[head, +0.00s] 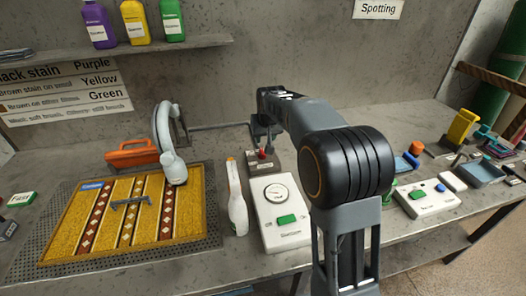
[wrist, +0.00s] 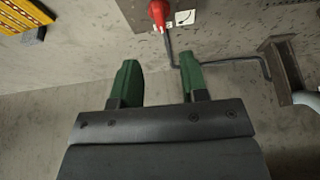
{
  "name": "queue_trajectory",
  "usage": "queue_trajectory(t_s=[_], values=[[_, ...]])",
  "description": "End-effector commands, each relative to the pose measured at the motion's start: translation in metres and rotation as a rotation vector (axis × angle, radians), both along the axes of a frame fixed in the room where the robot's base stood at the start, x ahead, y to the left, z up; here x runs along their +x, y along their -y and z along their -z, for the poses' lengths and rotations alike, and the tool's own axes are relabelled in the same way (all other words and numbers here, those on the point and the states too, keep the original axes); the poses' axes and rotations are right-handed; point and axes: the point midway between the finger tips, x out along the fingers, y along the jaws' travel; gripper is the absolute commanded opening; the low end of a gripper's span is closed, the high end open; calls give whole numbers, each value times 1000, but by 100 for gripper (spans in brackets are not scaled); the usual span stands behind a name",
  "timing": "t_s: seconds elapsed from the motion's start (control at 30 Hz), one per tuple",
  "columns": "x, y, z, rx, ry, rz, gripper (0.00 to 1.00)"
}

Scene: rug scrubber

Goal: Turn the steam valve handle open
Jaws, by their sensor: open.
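The steam valve handle (head: 262,154) is a small red lever on a grey-brown block (head: 264,167) at the back of the bench, behind the white gauge box. The red handle (wrist: 158,14) also shows at the top of the wrist view, beside a small white marked plate (wrist: 187,18). My gripper (wrist: 158,68) has two green fingers, open with nothing between them. The handle lies beyond the fingertips, apart from them as far as I can see. In the head view my arm reaches over the bench to near the handle, and the fingers are hard to make out.
A white gauge box (head: 283,220) with a green button stands in front of the valve block. A white and orange tool (head: 236,198) stands left of it. A thin pipe (wrist: 230,60) runs from near the handle to a bracket. A patterned rug (head: 160,226) lies left.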

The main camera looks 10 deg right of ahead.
Motion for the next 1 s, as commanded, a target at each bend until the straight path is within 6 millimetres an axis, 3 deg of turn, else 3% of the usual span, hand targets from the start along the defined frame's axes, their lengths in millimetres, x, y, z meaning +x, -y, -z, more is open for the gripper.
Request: queue_trajectory(t_s=[0.2,0.5,1.0], values=[[16,1,42,0,-5,1,40],[33,0,81,0,-2,1,40],[39,0,96,0,1,0,40]])
